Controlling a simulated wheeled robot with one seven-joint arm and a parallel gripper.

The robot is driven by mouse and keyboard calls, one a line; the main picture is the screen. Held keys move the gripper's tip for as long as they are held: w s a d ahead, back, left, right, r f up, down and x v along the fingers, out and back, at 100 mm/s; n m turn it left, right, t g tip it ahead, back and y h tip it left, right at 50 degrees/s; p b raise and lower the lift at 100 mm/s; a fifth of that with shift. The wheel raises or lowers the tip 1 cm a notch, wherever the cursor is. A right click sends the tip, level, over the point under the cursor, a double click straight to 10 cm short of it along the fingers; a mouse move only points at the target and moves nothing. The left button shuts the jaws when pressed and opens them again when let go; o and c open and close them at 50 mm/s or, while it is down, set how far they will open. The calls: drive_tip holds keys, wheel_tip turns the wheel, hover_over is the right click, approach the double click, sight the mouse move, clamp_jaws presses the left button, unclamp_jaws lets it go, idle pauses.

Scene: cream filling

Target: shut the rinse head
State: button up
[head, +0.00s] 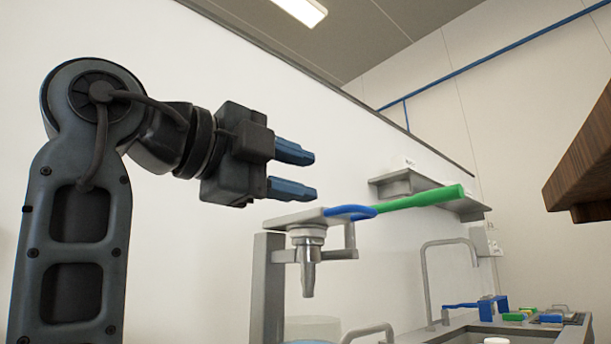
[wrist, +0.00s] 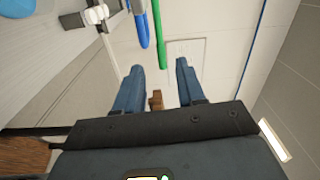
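The rinse head (head: 308,262) is a metal nozzle pointing down from a grey bracket on a stand.
A grey wall shelf (head: 405,183) appears behind the green bar. A sink with a tall tap (head: 425,280) and blue and green items (head: 490,305) are at lower right. A dark wooden piece (head: 585,165) juts in at right. The wall behind my gripper is bare.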

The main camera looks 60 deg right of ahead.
drive_tip(key=shift+v, duration=1.15)
drive_tip(key=shift+r, duration=0.1)
